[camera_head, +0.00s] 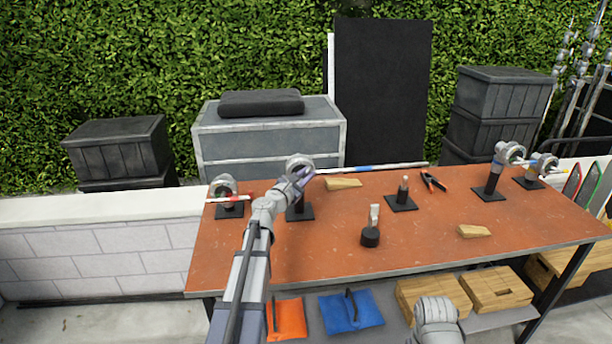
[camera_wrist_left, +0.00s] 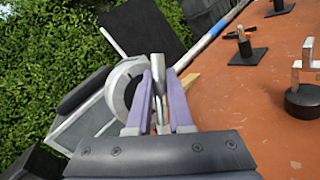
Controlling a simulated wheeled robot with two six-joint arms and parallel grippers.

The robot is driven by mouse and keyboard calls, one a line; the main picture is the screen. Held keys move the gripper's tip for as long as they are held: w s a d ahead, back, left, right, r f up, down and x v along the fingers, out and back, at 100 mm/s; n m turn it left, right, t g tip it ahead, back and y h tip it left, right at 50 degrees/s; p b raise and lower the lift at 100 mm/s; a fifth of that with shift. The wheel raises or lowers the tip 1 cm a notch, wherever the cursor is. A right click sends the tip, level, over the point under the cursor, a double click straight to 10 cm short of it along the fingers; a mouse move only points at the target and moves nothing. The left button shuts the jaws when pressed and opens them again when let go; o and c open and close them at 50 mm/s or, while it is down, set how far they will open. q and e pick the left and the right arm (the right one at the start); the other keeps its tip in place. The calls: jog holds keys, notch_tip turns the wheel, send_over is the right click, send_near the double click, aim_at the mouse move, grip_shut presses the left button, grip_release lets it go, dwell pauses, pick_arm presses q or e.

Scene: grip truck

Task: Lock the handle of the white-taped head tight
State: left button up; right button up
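My left gripper (camera_head: 303,177) reaches over the table to a round grip head (camera_head: 296,164) on an upright black stand, second from the left. In the left wrist view, the purple fingers (camera_wrist_left: 160,84) stand close on both sides of a metal handle (camera_wrist_left: 158,95) and look shut on it. The round metal head (camera_wrist_left: 122,88) is just left of the fingers there. A light rod (camera_head: 385,167) with a blue band extends right from this head. White tape on the head is too small to make out. My right gripper is out of view; only a grey part of my right arm shows.
A head with a red-banded rod (camera_head: 225,190) stands at the left end. More heads (camera_head: 495,170) stand at the right end. Between are wooden wedges (camera_head: 343,184), a small black stand (camera_head: 401,202), a black round base (camera_head: 370,236) and orange-black pliers (camera_head: 433,181).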

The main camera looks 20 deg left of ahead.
pick_arm(q)
grip_shut()
jog(key=shift+d+r+m+g+p, duration=0.15)
jog(key=shift+m+g+p, duration=0.2)
jog(key=shift+p, duration=0.35)
jog(key=shift+w+d+m+g+p, duration=0.1)
jog(key=shift+m+g+p, duration=0.65)
jog(key=shift+p, duration=0.5)
jog(key=m+p, duration=0.1)
jog(key=m+g+y+p, duration=0.1)
jog(key=p, duration=0.1)
jog(key=shift+w+d+f+g+y, duration=0.1)
jog(key=shift+d+f+g+y, duration=0.05)
jog(key=shift+f+g+y, duration=0.2)
jog(key=shift+f+m+g+y+p, duration=0.45)
jog(key=shift+m+g+p, duration=0.35)
jog(key=shift+m, duration=0.2)
jog(key=shift+f, duration=0.1)
